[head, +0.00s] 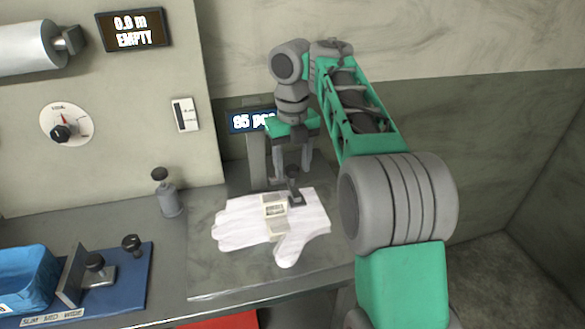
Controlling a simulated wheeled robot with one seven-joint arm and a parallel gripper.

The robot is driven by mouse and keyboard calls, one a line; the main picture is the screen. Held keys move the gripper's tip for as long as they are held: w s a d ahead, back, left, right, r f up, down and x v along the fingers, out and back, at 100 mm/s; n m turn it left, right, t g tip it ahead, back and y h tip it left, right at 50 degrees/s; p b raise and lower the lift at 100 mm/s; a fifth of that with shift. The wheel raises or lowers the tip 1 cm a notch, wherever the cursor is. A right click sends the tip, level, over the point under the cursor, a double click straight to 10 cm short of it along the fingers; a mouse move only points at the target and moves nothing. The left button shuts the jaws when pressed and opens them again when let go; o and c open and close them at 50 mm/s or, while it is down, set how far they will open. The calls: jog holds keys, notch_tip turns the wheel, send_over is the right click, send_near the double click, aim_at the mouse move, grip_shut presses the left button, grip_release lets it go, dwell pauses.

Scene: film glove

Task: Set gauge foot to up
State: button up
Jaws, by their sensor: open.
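A white glove (235,222) lies flat on the grey bench plate, with a small cream block-like piece (276,208) on it. A dark upright piece with a flat base, apparently the gauge foot (294,190), stands at the glove's upper edge; its base looks down on or just above the glove, and I cannot tell which. My gripper (293,170) points downward with its fingers apart, above and around the top of that dark piece. It appears empty. A grey post (257,158) stands behind to the left, and my arm hides part of the area behind.
A blue display (250,121), partly covered by my gripper, reads about "95 pc". A small grey post with a black knob (168,195) stands left of the glove. A blue fixture (120,275) with black knobs is at lower left. Bare plate (225,275) shows in front of the glove.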

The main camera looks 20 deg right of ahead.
jog(key=shift+c, duration=0.3)
grip_shut()
dwell(1.0)
